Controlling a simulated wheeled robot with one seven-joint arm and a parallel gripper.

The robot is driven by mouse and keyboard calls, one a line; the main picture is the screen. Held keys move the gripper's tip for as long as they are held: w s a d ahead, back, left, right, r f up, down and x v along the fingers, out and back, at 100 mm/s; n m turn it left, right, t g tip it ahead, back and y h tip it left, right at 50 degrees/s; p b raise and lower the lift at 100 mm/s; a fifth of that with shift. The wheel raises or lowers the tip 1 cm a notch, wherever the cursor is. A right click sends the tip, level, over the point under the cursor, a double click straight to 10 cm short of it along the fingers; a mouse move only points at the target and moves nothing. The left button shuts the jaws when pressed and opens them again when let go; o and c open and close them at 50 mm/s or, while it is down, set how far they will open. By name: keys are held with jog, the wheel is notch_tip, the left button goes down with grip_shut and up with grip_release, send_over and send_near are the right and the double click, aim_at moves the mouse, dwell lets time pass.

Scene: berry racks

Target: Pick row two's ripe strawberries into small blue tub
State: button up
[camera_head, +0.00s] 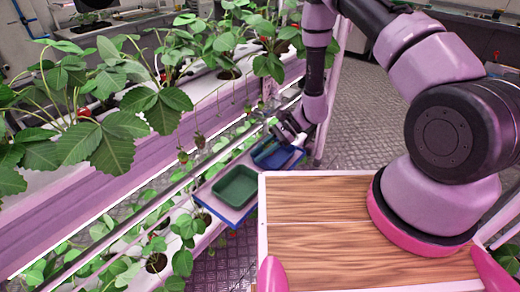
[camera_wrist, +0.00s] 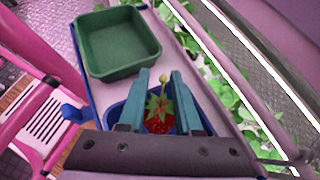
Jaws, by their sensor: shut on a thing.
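My gripper (camera_head: 287,132) is low over the blue tub (camera_head: 290,160) in the head view. In the wrist view its two teal fingers (camera_wrist: 160,78) are shut on a red strawberry (camera_wrist: 160,124) with green leaves and a pale stem. The strawberry hangs over the blue tub (camera_wrist: 116,116); I cannot tell whether it touches the bottom. The gripper hides much of the tub's inside. Red fruit shows among the plants in the upper row, one at the left (camera_head: 85,113), partly hidden by leaves.
A green tub (camera_head: 236,187) stands beside the blue one on a pale tray (camera_head: 226,211); it looks empty, also in the wrist view (camera_wrist: 118,42). Plant racks (camera_head: 60,205) with rails run along the left. My wooden deck lies right of the tray.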

dwell(0.4)
jog(key=o, duration=1.4)
jog(key=shift+c, duration=0.2)
notch_tip(320, 180, up, 7)
dwell(0.5)
